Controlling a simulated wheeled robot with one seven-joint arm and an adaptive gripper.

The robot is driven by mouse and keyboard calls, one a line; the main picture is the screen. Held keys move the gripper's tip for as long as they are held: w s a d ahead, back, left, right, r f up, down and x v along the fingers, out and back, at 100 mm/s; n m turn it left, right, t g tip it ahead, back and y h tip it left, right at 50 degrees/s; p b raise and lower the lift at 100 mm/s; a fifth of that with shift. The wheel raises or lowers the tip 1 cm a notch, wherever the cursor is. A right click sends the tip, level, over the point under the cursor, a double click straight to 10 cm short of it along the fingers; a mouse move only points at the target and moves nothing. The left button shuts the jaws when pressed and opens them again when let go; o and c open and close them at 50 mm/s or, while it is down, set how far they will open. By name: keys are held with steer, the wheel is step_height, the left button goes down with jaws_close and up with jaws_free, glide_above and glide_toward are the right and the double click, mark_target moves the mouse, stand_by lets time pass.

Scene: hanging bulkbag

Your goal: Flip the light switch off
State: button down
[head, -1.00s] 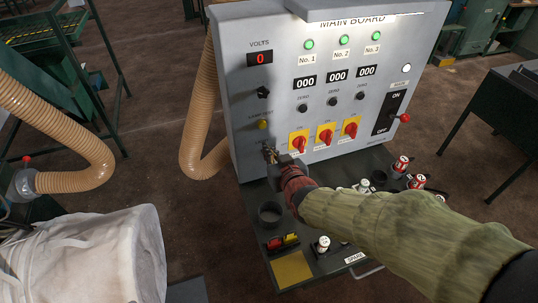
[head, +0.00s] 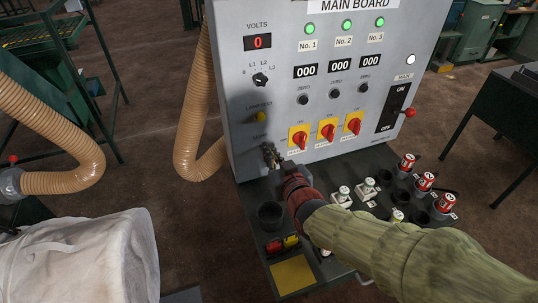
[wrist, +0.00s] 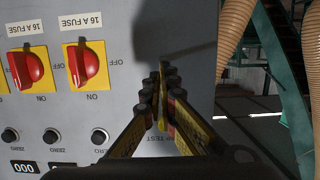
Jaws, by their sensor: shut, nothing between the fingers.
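My gripper (head: 270,153) is shut and empty at the lower left of the grey control panel (head: 235,90), just below a small label (head: 259,138) under the yellow lamp-test button (head: 260,117). In the wrist view the closed fingers (wrist: 163,75) point at the panel face near its side edge. A light switch cannot be made out there; the fingers cover that spot. I cannot tell whether the fingertips touch the panel. A large black main ON/OFF switch (head: 394,107) with a red knob is at the panel's right.
Red rotary fuse switches on yellow plates (head: 327,130) sit right of my gripper. The shelf below holds a black cup (head: 271,214), fuses (head: 423,182) and sockets. A beige hose (head: 190,135) runs left of the panel; a white bulk bag (head: 85,255) is at lower left.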

steer(key=shift+s+f+b, duration=0.15)
steer(key=shift+f+b, duration=0.35)
steer(key=shift+b, duration=0.15)
stand_by(1.3)
